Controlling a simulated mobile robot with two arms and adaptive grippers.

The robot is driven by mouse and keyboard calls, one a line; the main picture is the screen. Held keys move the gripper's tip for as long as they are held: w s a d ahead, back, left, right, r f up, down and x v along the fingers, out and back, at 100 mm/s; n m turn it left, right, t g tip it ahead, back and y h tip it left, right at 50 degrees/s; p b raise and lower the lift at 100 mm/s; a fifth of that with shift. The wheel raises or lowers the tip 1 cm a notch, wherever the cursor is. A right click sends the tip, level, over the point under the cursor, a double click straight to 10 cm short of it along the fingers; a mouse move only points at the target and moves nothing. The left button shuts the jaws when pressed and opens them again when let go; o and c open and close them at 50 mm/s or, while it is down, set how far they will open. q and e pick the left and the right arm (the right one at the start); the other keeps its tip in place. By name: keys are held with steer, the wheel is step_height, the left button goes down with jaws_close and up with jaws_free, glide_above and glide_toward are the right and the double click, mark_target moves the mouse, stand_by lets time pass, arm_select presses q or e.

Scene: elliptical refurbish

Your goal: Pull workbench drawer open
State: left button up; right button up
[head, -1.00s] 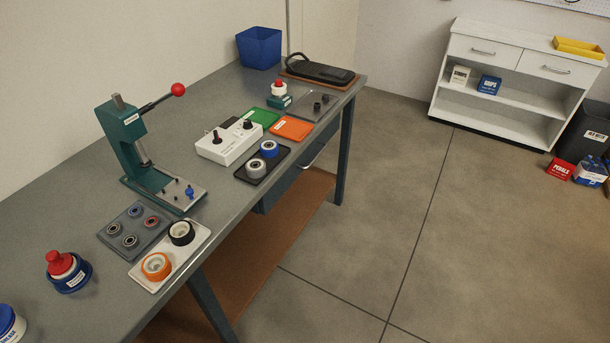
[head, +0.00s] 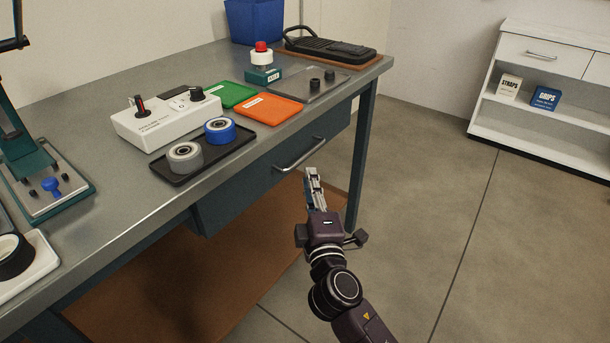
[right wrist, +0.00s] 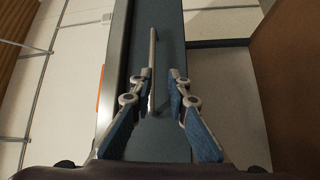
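The workbench drawer (head: 240,189) is a dark blue-green front under the benchtop, and it looks shut. Its silver bar handle (head: 300,155) faces the open floor. My right gripper (head: 312,178) is just in front of the handle in the head view, apart from it as far as I can tell. In the right wrist view the right gripper (right wrist: 157,80) has its fingers spread, with the handle (right wrist: 152,60) ahead and between them, nearer the left finger. The drawer front (right wrist: 172,40) is behind it. My left gripper is out of view.
The benchtop (head: 110,90) carries a white control box (head: 165,118), a black tray (head: 210,160) with two rollers, green and orange cards, and a press at left. A bench leg (head: 361,155) stands right of the drawer. A brown lower shelf (head: 200,270) lies below. Floor at right is clear.

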mark_target(306, 153)
steer(key=w, duration=0.2)
steer(key=w+r, duration=0.1)
steer(key=w, duration=0.1)
steer(key=w+a+r, duration=0.1)
steer(key=w, duration=0.1)
steer(key=shift+w+b, duration=0.35)
steer(key=shift+w, duration=0.05)
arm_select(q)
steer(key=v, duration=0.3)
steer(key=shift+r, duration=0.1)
arm_select(e)
steer(key=shift+w+a+r, duration=0.1)
steer(key=shift+w, duration=0.3)
steer(key=shift+c, duration=0.7)
jaws_close()
